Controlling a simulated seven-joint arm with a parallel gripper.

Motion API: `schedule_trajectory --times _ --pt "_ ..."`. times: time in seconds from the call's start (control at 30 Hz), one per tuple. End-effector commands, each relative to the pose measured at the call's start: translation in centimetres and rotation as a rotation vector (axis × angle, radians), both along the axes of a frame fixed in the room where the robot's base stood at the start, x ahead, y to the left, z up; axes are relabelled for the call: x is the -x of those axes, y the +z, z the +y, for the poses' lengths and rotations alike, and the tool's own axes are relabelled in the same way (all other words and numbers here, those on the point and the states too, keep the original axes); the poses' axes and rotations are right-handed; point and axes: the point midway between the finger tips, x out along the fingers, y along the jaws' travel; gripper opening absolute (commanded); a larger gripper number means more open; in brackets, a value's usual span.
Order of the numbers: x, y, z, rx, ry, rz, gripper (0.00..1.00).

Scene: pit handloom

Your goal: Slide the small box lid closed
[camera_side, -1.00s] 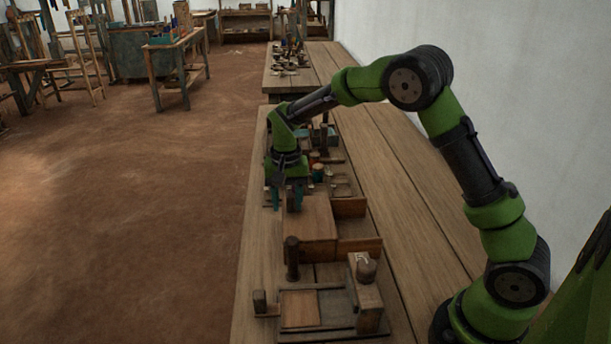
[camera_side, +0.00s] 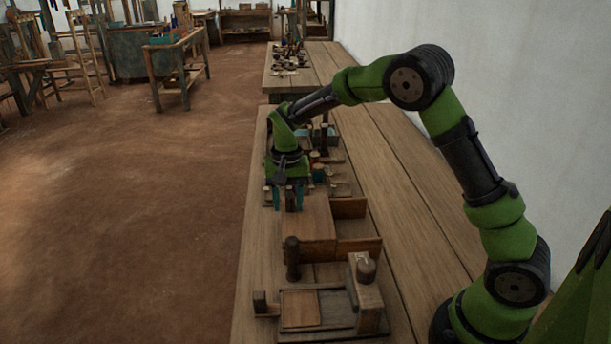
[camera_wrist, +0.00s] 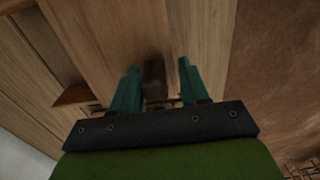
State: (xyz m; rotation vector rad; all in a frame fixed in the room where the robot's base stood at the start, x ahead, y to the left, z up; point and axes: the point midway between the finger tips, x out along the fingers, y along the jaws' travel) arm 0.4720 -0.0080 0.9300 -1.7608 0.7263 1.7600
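A wooden box (camera_side: 333,245) stands on the bench in the side view. A flat pale-brown lid panel (camera_side: 308,217) covers its left part, and the right part shows as an open recess. A small dark block (camera_wrist: 154,80), apparently the lid's handle, stands near the panel's far end. My gripper (camera_side: 287,207) points down at that far end. In the wrist view my gripper (camera_wrist: 158,85) has its two teal fingers apart, with the dark block between them. A gap shows on the right finger's side; contact on the left side is unclear.
A dark upright peg (camera_side: 292,258) stands at the box's near end. Closer is a shallow wooden tray (camera_side: 334,307) with a block and knob (camera_side: 366,282) at its right. Small jars and tools lie beyond my gripper. The bench's right side is clear; its left edge is close.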

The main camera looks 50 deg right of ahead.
Motion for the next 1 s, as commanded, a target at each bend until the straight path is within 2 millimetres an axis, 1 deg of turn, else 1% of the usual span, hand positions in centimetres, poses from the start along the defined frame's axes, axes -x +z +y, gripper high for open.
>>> schedule_trajectory --times 0.07,0.1,0.13,0.37,0.47,1.0 --pt "0.0 0.0 0.0 0.0 0.0 0.0 0.45" --pt "0.0 0.0 0.0 0.001 0.0 0.001 0.51" --pt "0.0 0.0 0.0 0.001 -0.001 0.001 0.53" --pt "0.0 0.0 -0.1 0.001 -0.001 0.001 0.53" --pt "0.0 0.3 -0.1 0.001 -0.001 0.0 0.53" --pt "0.0 5.2 -0.1 0.002 0.0 -0.001 0.53"
